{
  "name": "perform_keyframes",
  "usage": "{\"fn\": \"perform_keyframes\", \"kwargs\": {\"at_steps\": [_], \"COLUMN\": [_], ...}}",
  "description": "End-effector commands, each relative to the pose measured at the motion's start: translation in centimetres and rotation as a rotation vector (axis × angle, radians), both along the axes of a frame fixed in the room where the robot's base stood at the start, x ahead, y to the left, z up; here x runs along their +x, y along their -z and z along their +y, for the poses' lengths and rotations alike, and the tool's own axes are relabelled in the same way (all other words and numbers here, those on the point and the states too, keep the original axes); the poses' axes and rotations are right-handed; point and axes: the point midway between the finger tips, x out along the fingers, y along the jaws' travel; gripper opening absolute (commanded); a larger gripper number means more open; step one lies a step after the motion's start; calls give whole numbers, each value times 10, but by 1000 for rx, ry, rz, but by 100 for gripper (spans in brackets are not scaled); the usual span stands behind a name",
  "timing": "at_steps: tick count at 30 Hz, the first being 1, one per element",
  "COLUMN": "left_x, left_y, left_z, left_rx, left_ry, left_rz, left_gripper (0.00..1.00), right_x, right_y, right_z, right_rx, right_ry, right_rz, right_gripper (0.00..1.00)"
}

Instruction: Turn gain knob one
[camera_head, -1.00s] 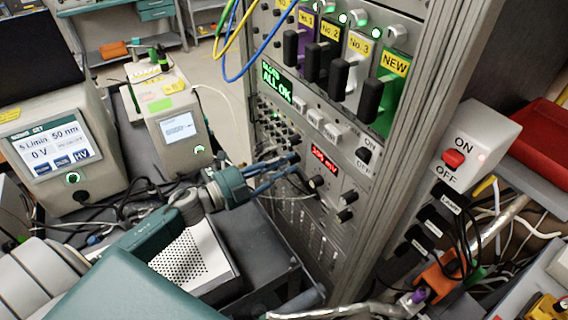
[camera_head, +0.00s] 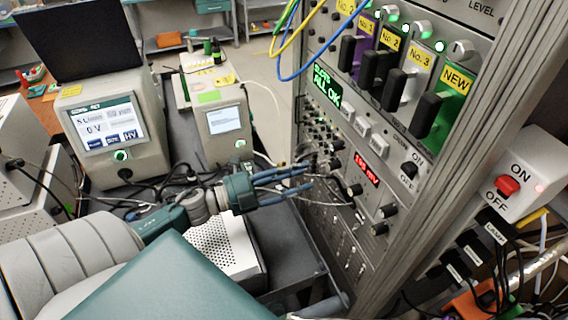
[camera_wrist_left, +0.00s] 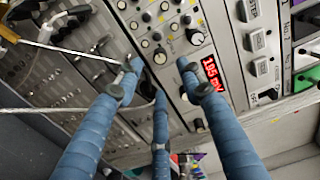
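The rack panel (camera_head: 335,215) carries several black knobs around a red display (camera_head: 366,168), which also shows in the left wrist view (camera_wrist_left: 211,73). Knobs near the display include one at its lower left (camera_head: 354,190) and two below it (camera_head: 387,211). I cannot read which is gain knob one. My left gripper (camera_head: 308,176) points at the panel from the left, its blue fingers spread and empty. In the left wrist view, a black knob (camera_wrist_left: 160,56) shows beyond and between the fingertips (camera_wrist_left: 160,78), seemingly apart from them. Fingers cover part of the panel. My right gripper is not in view.
Cables and a thin rod cross near the panel's left side. A perforated box (camera_head: 228,250) lies below my left arm. Two instruments with screens (camera_head: 105,125) stand at left. An ON/OFF switch box (camera_head: 522,185) is at right. Yellow and blue cables hang from above.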

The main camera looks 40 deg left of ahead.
Motion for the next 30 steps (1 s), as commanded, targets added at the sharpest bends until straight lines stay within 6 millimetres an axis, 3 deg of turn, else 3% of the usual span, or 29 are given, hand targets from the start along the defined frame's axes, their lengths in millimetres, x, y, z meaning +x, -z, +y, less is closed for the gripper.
{"fn": "perform_keyframes", "kwargs": {"at_steps": [3,9,30], "left_x": [-20,-37,-39], "left_y": [1,0,0], "left_z": [12,22,23], "left_rx": [-1,-1,-1], "left_ry": [-2,-1,0], "left_rz": [3,0,0], "left_gripper": [38,38,38], "right_x": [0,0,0], "right_y": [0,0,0], "right_z": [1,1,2], "right_rx": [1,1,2], "right_ry": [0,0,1], "right_rz": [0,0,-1], "right_gripper": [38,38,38]}}
